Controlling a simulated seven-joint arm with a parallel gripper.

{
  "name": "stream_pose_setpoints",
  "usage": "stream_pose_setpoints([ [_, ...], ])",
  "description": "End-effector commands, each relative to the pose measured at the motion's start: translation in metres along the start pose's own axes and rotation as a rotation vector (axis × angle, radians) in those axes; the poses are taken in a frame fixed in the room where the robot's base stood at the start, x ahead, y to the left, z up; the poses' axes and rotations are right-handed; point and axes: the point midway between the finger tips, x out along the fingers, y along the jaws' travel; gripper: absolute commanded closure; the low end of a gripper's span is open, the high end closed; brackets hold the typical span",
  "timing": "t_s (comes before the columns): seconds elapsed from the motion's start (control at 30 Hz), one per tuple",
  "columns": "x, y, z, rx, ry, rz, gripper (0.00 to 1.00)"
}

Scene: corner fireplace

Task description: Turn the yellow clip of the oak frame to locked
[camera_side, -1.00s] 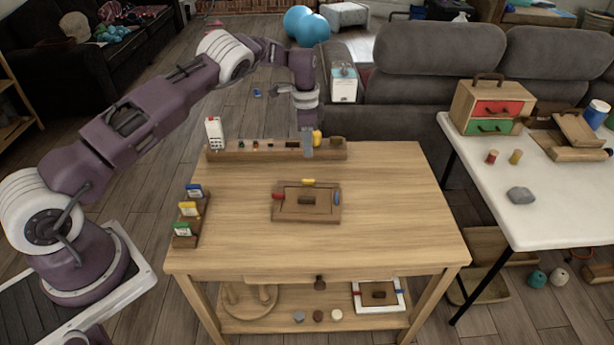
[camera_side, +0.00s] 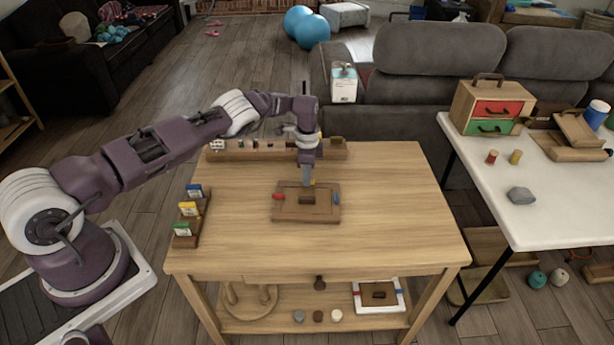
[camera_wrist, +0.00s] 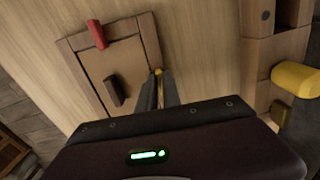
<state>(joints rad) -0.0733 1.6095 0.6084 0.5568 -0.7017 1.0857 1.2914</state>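The oak frame (camera_side: 291,215) lies flat on the wooden table, with a dark block at its middle; it also shows in the wrist view (camera_wrist: 138,25). The yellow clip (camera_side: 313,182) is at its far edge, mostly hidden by my gripper (camera_side: 307,186). In the wrist view a bit of the yellow clip (camera_wrist: 158,71) shows at the fingertips of my gripper (camera_wrist: 159,80). The fingers stand slightly apart around it; whether they press on it is unclear. The red clip (camera_side: 278,196) lies across the left edge. The blue clip (camera_side: 337,198) is on the right edge.
A long wooden rail (camera_side: 235,155) with small items stands along the table's back, behind my gripper. A card holder (camera_side: 203,213) is at the left edge. The table's front and right are clear. A white table (camera_side: 560,215) stands to the right.

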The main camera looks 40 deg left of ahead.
Motion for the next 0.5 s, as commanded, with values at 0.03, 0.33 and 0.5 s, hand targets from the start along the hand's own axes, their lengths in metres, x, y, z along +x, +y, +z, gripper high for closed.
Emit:
stream_pose_setpoints([
  [0.03,-0.0001,0.0001,-0.0001,0.0,0.0,0.0,1.0],
  [0.33,-0.0003,0.0002,-0.0002,-0.009,0.0,0.001,1.0],
  [0.5,-0.0006,0.0002,-0.0003,-0.06,0.001,0.0,1.0],
])
